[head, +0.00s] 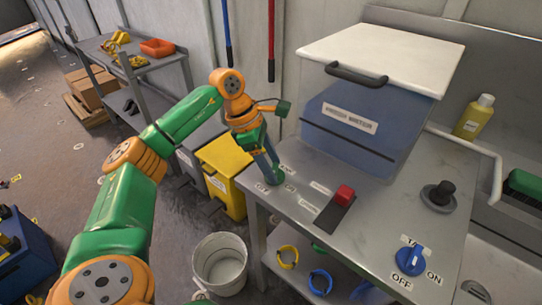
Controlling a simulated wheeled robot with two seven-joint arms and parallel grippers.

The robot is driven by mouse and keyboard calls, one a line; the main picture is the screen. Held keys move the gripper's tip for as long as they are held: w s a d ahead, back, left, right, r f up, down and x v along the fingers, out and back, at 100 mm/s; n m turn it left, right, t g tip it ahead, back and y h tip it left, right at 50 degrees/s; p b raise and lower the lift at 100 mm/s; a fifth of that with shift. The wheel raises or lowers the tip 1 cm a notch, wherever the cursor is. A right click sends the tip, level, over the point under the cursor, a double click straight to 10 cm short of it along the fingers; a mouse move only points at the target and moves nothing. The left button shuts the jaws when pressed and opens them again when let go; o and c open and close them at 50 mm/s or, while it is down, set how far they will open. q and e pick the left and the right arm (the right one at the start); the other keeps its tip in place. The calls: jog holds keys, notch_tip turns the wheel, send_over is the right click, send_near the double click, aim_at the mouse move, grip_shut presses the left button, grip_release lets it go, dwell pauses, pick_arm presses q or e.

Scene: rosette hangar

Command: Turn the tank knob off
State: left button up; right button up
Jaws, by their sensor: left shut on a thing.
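The blue tank knob (410,261) sits on the front right of the steel counter (335,255). A partly hidden label starting "TA" is above it, "ON" is to its right and "OFF" is below it. Its exact pointer direction is hard to tell. My left gripper (272,171) points down at the counter's left corner, far from the blue knob. It is shut on a small green knob (275,178), mostly hidden by the fingers, with small labels around it. My right gripper is not in view.
Behind is a blue-grey box with a white lid (380,50). A yellow bin (224,170) and a white bucket (220,262) stand left of the counter.

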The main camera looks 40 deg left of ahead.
pick_arm(q)
jog(key=m+g+p, duration=0.1)
jog(key=m+p, duration=0.1)
jog(key=m, duration=0.1)
jog(key=shift+w+r+h, duration=0.1)
jog(key=shift+r+h, duration=0.05)
jog(key=shift+h, duration=0.15)
jog(key=shift+m+g+p, duration=0.5)
jog(key=shift+m+g, duration=0.3)
jog(key=shift+m, duration=0.9)
jog(key=shift+f, duration=0.2)
jog(key=o, duration=1.4)
jog(key=shift+w, duration=0.1)
jog(key=shift+c, duration=0.2)
jog(key=shift+r, duration=0.1)
jog(key=v, duration=0.7)
